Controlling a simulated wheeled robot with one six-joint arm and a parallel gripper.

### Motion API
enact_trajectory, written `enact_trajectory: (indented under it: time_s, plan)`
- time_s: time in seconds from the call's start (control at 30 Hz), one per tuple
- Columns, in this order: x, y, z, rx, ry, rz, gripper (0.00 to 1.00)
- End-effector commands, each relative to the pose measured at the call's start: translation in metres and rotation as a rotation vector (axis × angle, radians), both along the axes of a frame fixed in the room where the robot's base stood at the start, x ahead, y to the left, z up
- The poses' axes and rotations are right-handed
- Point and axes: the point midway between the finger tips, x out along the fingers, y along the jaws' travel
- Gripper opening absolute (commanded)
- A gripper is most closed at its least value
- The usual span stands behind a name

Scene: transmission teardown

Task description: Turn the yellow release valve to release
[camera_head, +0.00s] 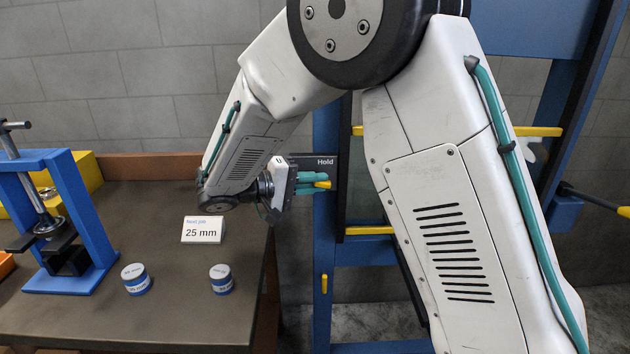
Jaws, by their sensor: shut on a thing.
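The yellow release valve (323,184) shows as a small yellow piece on the blue frame, just below a dark plate marked "Hold" (325,162). My gripper (314,187), with teal fingers, is shut on the valve from the left. The fingers hide most of the valve, and its exact angle is hard to tell. Any release mark on the plate is hidden or out of sight.
The blue press frame (325,235) stands behind my arm, with yellow bars. At left, a dark workbench (190,275) carries a small blue press (75,215), two blue-and-white cans (136,279) and a "25 mm" card (203,230). A yellow box stands behind the small press.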

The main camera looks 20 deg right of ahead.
Motion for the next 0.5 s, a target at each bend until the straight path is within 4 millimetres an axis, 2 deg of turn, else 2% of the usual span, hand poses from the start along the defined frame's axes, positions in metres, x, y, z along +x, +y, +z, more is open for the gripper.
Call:
enact_trajectory:
  time_s: [0.2,0.5]
  plan:
    - [0.0,0.0008,-0.0038,-0.113,0.038,0.0,0.0]
    - [-0.0001,0.0006,-0.0053,-0.184,0.061,0.0,0.0]
